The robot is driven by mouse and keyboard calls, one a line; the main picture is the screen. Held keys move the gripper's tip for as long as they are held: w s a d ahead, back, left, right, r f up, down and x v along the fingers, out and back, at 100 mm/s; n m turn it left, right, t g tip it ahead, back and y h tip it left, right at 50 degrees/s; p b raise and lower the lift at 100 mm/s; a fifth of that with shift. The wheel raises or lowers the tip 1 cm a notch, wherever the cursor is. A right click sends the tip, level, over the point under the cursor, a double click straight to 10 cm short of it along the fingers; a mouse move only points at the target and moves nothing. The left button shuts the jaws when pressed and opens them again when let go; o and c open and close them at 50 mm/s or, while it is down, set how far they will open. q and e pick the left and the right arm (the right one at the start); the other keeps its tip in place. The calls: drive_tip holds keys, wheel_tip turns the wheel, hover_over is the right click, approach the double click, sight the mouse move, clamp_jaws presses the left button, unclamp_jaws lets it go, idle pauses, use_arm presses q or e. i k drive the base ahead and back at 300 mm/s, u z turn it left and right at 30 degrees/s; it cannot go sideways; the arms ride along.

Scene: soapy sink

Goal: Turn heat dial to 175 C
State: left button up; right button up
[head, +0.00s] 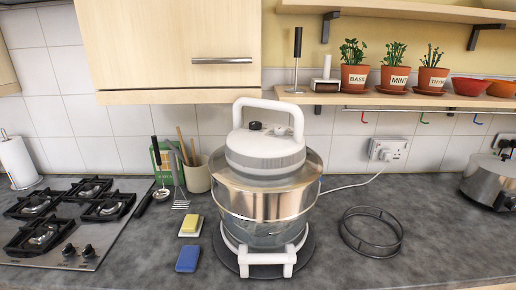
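A countertop oven with a round glass bowl (265,232) and a white lid (264,150) stands in the middle of the counter. A tall white handle (268,103) arches over the lid. Neither of my grippers shows in the head view.
A black wire ring (371,232) lies right of the oven. A yellow sponge (191,223), a blue sponge (188,258) and a utensil pot (197,175) are left of it. A gas hob (75,220) fills the far left. A shelf with potted herbs (397,77) hangs behind.

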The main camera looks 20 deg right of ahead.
sight(254, 125)
drive_tip(key=u, duration=2.1)
drive_tip(key=k, duration=1.8)
drive_tip(key=z, duration=2.6)
drive_tip(key=i, duration=0.5)
drive_tip(key=u, duration=0.05)
